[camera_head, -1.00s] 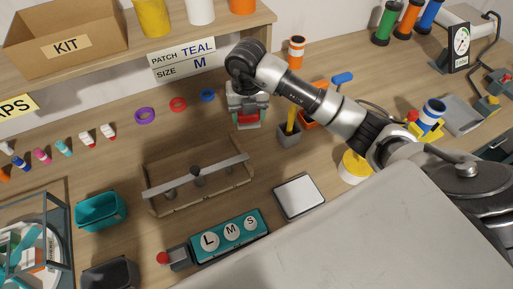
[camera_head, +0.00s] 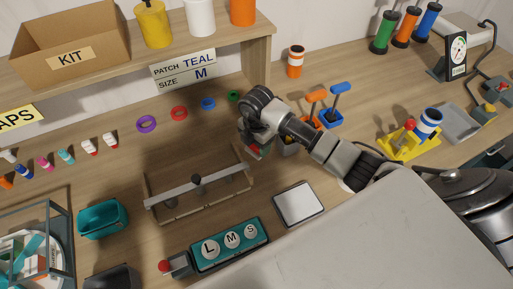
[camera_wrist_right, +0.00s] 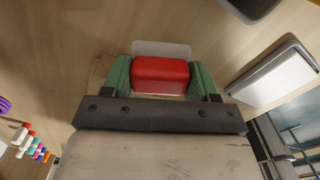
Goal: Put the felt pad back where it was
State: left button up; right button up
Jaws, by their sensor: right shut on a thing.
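My right gripper (camera_head: 257,146) hangs over the bench just behind the right end of the wooden frame with a metal bar (camera_head: 170,203). It is shut on a red block (camera_wrist_right: 160,76), held between its two green fingers in the right wrist view. A pale flat piece (camera_wrist_right: 160,48) shows just beyond the red block; I cannot tell whether they are joined. The red block also shows small in the head view (camera_head: 254,151). I take it for the felt pad or its grip, but cannot be sure. My left gripper is not in view.
A white-topped grey tray (camera_head: 299,203) lies right of the wooden frame. A teal box with L, M, S buttons (camera_head: 230,243) is in front. Several coloured rings (camera_head: 179,113) lie behind. Orange and blue handled tools (camera_head: 339,88) stand to the right. A teal bin (camera_head: 103,218) stands left.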

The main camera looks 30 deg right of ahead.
aim_at(257, 150)
notch_tip(257, 150, down, 3)
jog(key=shift+r, duration=0.1)
jog(key=shift+f, duration=0.25)
jog(key=o, duration=0.9)
jog(key=shift+r, duration=0.65)
notch_tip(257, 150, up, 11)
jog(key=shift+r+b, duration=0.1)
jog(key=shift+b, duration=0.6)
